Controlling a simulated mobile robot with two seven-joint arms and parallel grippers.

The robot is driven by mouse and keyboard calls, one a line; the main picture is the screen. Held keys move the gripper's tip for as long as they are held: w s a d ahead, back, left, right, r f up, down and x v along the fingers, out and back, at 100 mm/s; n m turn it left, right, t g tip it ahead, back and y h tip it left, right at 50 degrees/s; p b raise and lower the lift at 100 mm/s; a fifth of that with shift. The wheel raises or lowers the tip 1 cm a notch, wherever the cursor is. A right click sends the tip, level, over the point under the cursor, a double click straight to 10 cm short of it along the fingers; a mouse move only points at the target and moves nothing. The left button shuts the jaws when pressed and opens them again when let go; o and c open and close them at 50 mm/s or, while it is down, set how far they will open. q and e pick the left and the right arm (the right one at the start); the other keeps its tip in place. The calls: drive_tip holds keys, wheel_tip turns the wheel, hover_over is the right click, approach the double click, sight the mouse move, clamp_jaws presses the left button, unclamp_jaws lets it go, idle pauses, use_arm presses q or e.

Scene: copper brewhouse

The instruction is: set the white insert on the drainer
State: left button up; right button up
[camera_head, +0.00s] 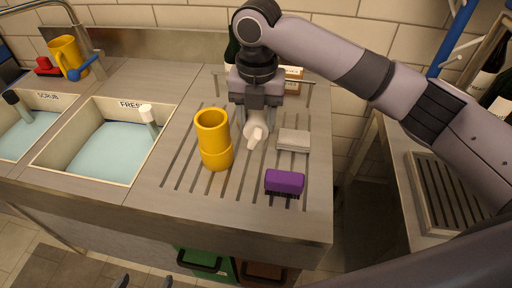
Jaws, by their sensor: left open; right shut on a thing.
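The white insert (255,134) is a small pale piece with a narrow end, held at the drainer. My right gripper (257,114) reaches down from above and is shut on it. I cannot tell whether the insert touches the drainer surface. The drainer (229,200) is a grooved metal board to the right of the sinks. Only two dark fingertips of my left gripper (145,283) show, at the bottom edge, apart and empty.
A yellow cup (214,140) stands left of the insert. A grey block (293,140) and a purple brush (284,184) lie to its right and front. The FRESH sink (104,150) holds water. The drainer's front left is clear.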

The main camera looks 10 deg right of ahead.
wheel_tip(320, 180, down, 9)
drive_tip(key=shift+f, duration=0.2)
idle(0.3)
drive_tip(key=shift+f, duration=0.1)
drive_tip(key=o, duration=1.2)
drive_tip(key=shift+c, duration=0.2)
wheel_tip(320, 180, up, 12)
drive_tip(key=shift+r, duration=0.1)
